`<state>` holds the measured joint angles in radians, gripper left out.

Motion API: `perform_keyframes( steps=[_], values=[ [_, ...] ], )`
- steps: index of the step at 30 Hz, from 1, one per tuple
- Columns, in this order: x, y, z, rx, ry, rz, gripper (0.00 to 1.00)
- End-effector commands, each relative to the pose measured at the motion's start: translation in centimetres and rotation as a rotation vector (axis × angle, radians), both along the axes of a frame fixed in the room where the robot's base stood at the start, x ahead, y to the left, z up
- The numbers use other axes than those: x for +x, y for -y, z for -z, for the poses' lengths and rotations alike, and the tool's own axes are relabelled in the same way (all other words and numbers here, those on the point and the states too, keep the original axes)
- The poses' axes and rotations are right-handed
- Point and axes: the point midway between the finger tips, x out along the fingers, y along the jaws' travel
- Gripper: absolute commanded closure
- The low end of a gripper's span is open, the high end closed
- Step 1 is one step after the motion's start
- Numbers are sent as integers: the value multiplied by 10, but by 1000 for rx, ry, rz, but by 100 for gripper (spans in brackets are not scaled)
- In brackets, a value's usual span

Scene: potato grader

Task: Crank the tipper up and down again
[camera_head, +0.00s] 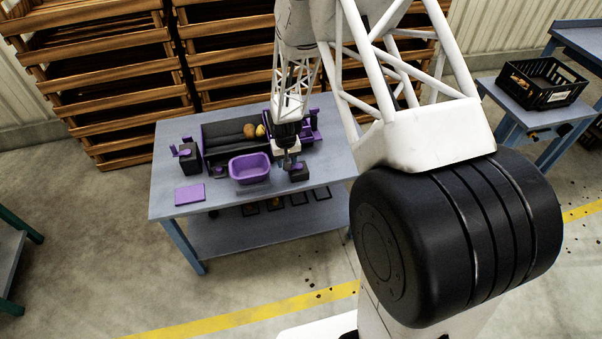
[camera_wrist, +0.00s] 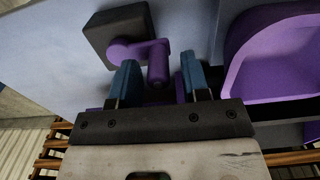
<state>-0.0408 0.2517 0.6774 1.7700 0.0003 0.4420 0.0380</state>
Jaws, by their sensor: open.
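A dark block (camera_wrist: 110,32) with a purple crank arm (camera_wrist: 132,50) and an upright-looking purple knob (camera_wrist: 158,62) shows in the wrist view. My gripper (camera_wrist: 161,78) is open, with its two blue fingertips on either side of the knob and a gap on both sides. In the head view my gripper (camera_head: 288,160) is low over the front right of the workbench, by the dark crank block (camera_head: 299,174). Beside it stands a purple tub (camera_head: 249,170), which also shows in the wrist view (camera_wrist: 240,55). I cannot tell which part is the tipper.
A dark trough (camera_head: 222,134) with a few potatoes (camera_head: 250,131) lies behind the tub on the bench (camera_head: 225,199). A dark box with a purple fitting (camera_head: 191,157) stands at the left, near a flat purple plate (camera_head: 190,194). A black crate (camera_head: 541,84) is on another table.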

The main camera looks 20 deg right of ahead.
Motion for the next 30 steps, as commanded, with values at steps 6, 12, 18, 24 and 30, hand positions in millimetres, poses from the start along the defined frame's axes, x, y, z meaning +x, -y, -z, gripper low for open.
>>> perform_keyframes(
  steps=[6,12,18,24,30],
  values=[
    [0,0,-5,0,0,0,57],
    [0,0,-16,0,1,0,57],
    [0,0,-26,0,0,0,57],
    [0,0,-38,0,0,0,57],
    [0,0,-49,0,1,0,57]
  ],
)
